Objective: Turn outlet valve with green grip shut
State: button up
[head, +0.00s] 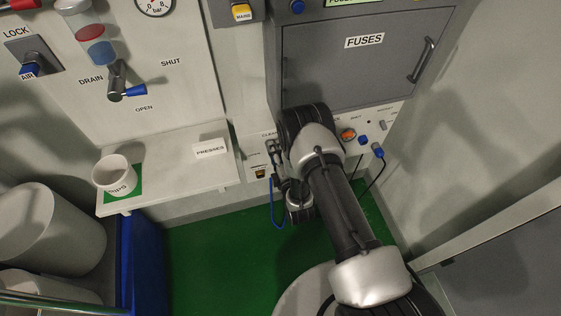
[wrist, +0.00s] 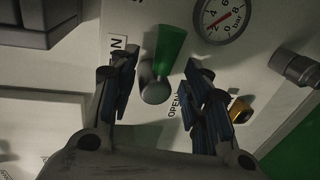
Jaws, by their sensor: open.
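The outlet valve with the green grip (wrist: 169,48) shows in the wrist view on a pale panel. Its grip points up and slightly right in that picture, from a round silver hub (wrist: 155,90). My gripper (wrist: 160,68) is open, with one finger on each side of the valve. I cannot tell whether either finger touches it. An OPEN label (wrist: 175,106) is printed right of the hub, partly beside the right finger. In the head view my arm hides the valve.
A pressure gauge (wrist: 224,22) and a brass fitting (wrist: 240,110) sit right of the valve. In the head view, a blue-handled drain valve (head: 131,91), a shelf with a white cup (head: 113,175) and a PRESSES block (head: 210,149) are at left. A grey FUSES cabinet (head: 350,70) stands above my gripper.

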jog(key=v, duration=1.1)
jog(key=shift+s, duration=0.15)
